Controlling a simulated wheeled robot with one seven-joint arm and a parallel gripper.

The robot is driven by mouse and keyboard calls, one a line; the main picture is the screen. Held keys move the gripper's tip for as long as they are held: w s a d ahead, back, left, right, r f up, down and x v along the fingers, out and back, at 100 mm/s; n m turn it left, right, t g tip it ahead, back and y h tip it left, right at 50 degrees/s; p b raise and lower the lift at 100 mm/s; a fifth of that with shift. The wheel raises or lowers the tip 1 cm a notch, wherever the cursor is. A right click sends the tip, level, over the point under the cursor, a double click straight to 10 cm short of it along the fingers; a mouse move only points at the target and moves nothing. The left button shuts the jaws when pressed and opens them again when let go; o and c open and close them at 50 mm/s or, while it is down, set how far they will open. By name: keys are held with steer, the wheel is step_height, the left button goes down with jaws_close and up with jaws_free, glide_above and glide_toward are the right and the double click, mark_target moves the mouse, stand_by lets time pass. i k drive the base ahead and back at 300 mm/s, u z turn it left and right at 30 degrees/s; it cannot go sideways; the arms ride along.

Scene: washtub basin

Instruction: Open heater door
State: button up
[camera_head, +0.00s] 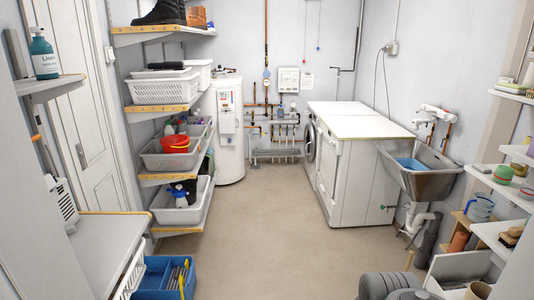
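A tall white cylindrical water heater (232,158) stands on the floor at the back left, beside the shelves. A narrow upright white panel (226,112) is on its front; it looks closed, but its edges and any handle are too small to make out. A smaller white box (288,80) is on the back wall to the right of the heater, above several pipes. I cannot tell from this view which of these has the heater door. My gripper is not in view.
Shelves with white baskets (165,92) line the left, with a blue crate (165,277) below. White machines (345,185) and a metal sink (425,180) stand at the right. Dark round objects (385,286) are at the bottom right. The middle floor (270,220) is clear up to the heater.

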mark_target(226, 121)
steer(key=u, duration=0.2)
steer(key=i, duration=2.45)
steer(key=u, duration=0.35)
steer(key=i, duration=2.1)
steer(key=z, duration=0.35)
steer(key=k, duration=1.2)
steer(key=z, duration=0.75)
steer(key=i, duration=0.95)
steer(key=u, duration=0.3)
steer(key=i, duration=1.35)
steer(key=u, duration=1.65)
steer(key=i, duration=0.85)
steer(key=u, duration=0.95)
